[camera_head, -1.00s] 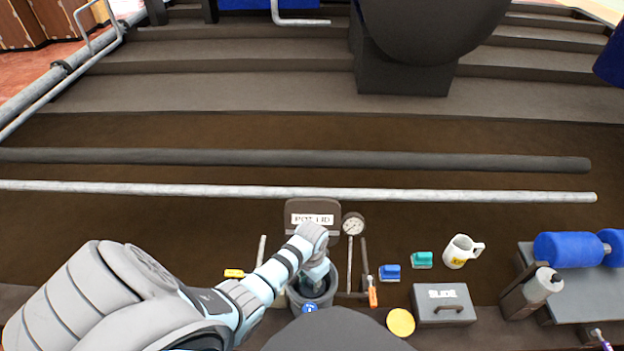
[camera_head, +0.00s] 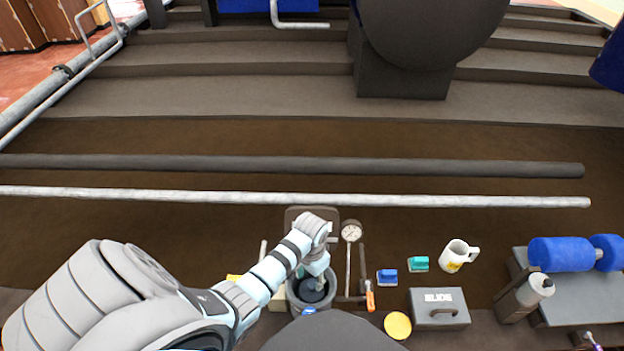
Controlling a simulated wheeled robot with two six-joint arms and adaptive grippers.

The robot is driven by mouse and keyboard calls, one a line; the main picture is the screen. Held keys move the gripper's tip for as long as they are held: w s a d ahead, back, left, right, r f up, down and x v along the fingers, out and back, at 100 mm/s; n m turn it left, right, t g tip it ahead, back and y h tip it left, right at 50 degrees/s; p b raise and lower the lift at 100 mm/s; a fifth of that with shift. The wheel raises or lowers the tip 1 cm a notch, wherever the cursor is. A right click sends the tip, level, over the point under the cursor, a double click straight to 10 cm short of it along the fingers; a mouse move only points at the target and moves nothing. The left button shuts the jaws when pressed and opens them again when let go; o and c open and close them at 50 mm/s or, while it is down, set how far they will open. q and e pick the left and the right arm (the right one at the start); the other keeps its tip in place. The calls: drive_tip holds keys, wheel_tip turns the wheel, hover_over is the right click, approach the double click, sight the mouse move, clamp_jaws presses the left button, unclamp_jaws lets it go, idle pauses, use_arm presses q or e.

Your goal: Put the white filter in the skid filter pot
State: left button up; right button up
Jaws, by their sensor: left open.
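The grey filter pot (camera_head: 294,299) stands at the bottom centre, its mouth facing up. My left gripper (camera_head: 319,283) reaches down from above into or just over the pot's mouth. It is open, with its fingers small and partly blended into the dark interior. A dark round shape shows inside the pot below the fingers. I cannot make out a white filter in the pot or at the fingers. The pot lid (camera_head: 296,214) stands behind the pot, mostly hidden by my left wrist. My right gripper is out of view.
A round gauge (camera_head: 351,231) and an orange-handled tool (camera_head: 370,296) are right of the pot. Further right are blue (camera_head: 387,277) and teal (camera_head: 418,264) blocks, a yellow disc (camera_head: 397,325), a grey box (camera_head: 439,308), a mug (camera_head: 457,256) and a whitish bottle (camera_head: 540,285). Pipes run behind.

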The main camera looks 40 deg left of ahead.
use_arm(q)
wheel_tip(320, 180, up, 6)
drive_tip(key=p, duration=0.2)
drive_tip(key=shift+r, duration=0.15)
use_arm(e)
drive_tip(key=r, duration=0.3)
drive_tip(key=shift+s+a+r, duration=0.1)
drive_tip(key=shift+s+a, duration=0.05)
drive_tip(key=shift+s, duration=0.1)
